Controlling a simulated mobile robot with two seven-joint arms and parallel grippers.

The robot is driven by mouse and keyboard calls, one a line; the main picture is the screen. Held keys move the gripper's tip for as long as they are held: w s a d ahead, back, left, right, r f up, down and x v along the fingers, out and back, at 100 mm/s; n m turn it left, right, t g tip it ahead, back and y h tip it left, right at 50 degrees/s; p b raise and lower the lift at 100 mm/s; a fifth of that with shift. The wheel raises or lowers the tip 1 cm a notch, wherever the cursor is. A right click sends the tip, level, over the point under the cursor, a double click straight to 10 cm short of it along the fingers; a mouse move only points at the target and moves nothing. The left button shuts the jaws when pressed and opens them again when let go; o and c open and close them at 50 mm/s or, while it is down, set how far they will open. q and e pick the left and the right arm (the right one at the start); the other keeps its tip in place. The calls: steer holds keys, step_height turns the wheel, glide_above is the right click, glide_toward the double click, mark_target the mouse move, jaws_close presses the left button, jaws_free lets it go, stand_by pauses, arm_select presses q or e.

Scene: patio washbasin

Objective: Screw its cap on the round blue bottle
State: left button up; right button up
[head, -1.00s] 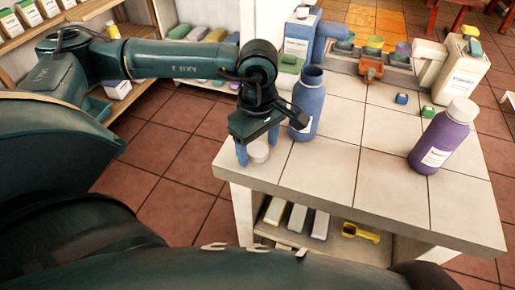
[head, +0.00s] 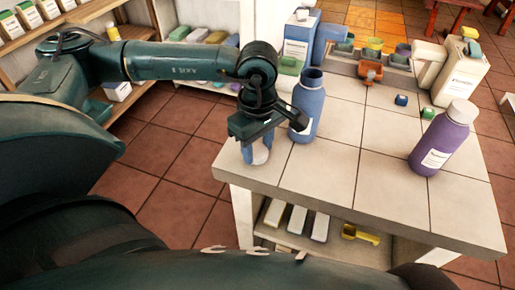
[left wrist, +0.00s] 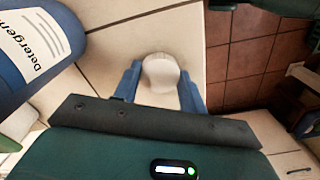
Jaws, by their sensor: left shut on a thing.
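The round blue bottle (head: 309,104) stands upright on the tiled counter, its neck open and bare. Its side and Detergent label fill the left of the left wrist view (left wrist: 38,50). A round white cap (left wrist: 160,72) is between the blue fingers of my left gripper (left wrist: 158,88), near the counter's left edge. In the head view, my left gripper (head: 257,152) points down just left of the bottle, shut on the cap, which its fingers partly hide (head: 261,156). My right gripper is not in view.
A purple bottle with a white cap (head: 446,137) stands at the right of the counter (head: 320,200). A blue container (head: 298,48) and a cream jug (head: 458,70) stand at the back. Small blue (head: 401,100) and green (head: 427,113) items lie between. The front middle is clear.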

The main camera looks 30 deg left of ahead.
mark_target(258, 150)
arm_select(q)
step_height(258, 150, up, 10)
steer(key=shift+p, duration=0.3)
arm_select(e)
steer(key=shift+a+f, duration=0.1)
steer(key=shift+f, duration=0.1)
